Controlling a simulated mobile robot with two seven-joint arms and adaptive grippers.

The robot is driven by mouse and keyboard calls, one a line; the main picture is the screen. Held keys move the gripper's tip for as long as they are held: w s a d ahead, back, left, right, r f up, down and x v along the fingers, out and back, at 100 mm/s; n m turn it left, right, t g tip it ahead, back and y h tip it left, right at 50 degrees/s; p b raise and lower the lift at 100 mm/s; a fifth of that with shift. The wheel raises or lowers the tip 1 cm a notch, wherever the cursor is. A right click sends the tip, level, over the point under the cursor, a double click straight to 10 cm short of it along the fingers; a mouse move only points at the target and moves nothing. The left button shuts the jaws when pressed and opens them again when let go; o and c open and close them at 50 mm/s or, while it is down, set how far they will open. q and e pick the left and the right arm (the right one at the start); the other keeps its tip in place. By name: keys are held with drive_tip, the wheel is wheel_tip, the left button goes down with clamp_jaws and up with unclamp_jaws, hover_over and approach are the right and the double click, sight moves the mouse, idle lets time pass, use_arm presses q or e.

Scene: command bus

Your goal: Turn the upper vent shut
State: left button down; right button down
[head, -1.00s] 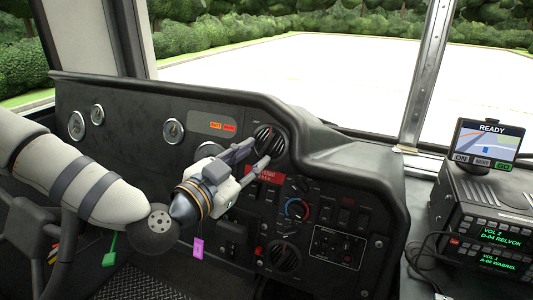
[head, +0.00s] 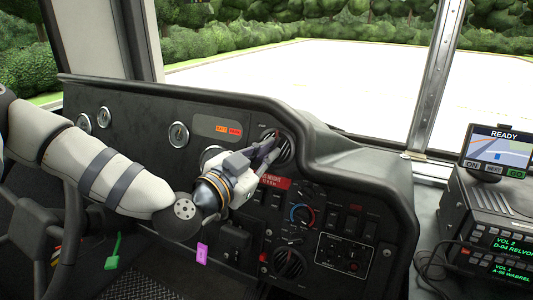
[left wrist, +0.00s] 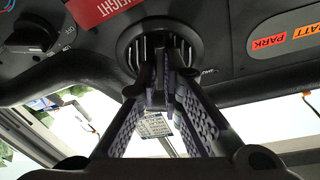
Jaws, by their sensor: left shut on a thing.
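The upper vent (head: 285,149) is a round black slatted vent high on the right part of the dashboard. It also shows in the left wrist view (left wrist: 138,50), where its slats are partly hidden behind my fingers. My left gripper (head: 270,150) reaches it from the left, with its fingers close together at the middle of the vent. In the left wrist view the gripper (left wrist: 162,82) has its fingertips closed on the vent's middle. What exactly lies between the tips is hidden. My right gripper is in neither view.
A lower round vent (head: 289,262) sits below. A red label (head: 276,182), a dial (head: 301,215) and switches lie between the vents. A purple tag (head: 202,254) and a green tag (head: 114,250) hang below my arm. A radio stack (head: 490,225) stands right.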

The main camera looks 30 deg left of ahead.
use_arm(q)
drive_tip(key=n+y, duration=0.2)
drive_tip(key=n, duration=0.2)
drive_tip(key=n+y+p, duration=0.1)
drive_tip(key=n, duration=0.3)
drive_tip(key=n+y+p, duration=0.1)
drive_tip(key=n+y, duration=0.1)
drive_tip(key=n, duration=0.2)
drive_tip(key=shift+d+r+n+y, duration=0.15)
drive_tip(key=shift+d+n+y, duration=0.15)
drive_tip(key=shift+d, duration=0.05)
drive_tip(key=shift+d+n+g+y+p, duration=0.1)
drive_tip(key=shift+n+g+y+p, duration=0.3)
drive_tip(key=shift+n, duration=0.7)
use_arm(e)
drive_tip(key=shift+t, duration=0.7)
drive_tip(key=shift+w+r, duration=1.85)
use_arm(q)
drive_tip(key=shift+n, duration=0.3)
drive_tip(key=c, duration=1.8)
unclamp_jaws()
drive_tip(key=shift+o, duration=0.2)
